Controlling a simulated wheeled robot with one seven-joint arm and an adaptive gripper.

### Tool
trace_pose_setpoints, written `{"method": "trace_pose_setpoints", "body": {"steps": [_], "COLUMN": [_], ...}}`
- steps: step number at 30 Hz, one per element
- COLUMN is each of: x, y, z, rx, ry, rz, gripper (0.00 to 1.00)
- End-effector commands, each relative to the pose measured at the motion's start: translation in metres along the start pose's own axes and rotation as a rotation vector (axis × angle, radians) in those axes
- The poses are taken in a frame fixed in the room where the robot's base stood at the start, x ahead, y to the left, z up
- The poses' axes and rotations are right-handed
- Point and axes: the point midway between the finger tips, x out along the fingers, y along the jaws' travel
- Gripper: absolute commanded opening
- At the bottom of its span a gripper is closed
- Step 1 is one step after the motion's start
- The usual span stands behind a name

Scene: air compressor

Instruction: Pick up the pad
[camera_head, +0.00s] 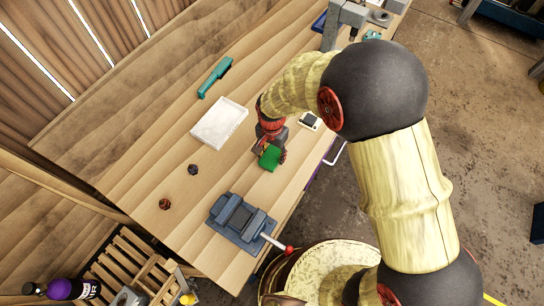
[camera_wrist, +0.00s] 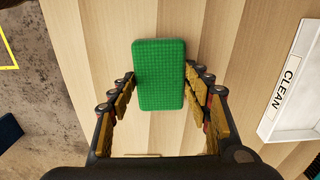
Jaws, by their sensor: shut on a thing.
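The pad is a green rectangular block with a fine grid texture; I take it to be the green pad (camera_wrist: 160,75) in the wrist view, and it also shows in the head view (camera_head: 270,157). My gripper (camera_wrist: 160,90) has its yellow-padded fingers on the left and right sides of the pad, shut on it. In the head view my gripper (camera_head: 271,150) is over the wooden table, with the pad at its tip. I cannot tell whether the pad touches the table or is just above it.
A white tray (camera_head: 219,123) labelled CLEAN in the wrist view (camera_wrist: 290,80) lies left of my gripper. A blue-grey vise (camera_head: 240,219) stands at the front. Two small knobs (camera_head: 193,169) (camera_head: 165,204) and a teal-handled tool (camera_head: 214,77) lie on the wooden table (camera_head: 130,150).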

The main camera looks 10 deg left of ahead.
Motion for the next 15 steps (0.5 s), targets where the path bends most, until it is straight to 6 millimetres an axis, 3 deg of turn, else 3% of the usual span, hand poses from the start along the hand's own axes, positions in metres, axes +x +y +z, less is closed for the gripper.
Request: {"method": "trace_pose_setpoints", "body": {"steps": [15], "x": [-0.0088], "y": [-0.0004], "z": [-0.0003], "rx": [0.000], "ry": [0.001], "rz": [-0.001], "gripper": [0.31]}}
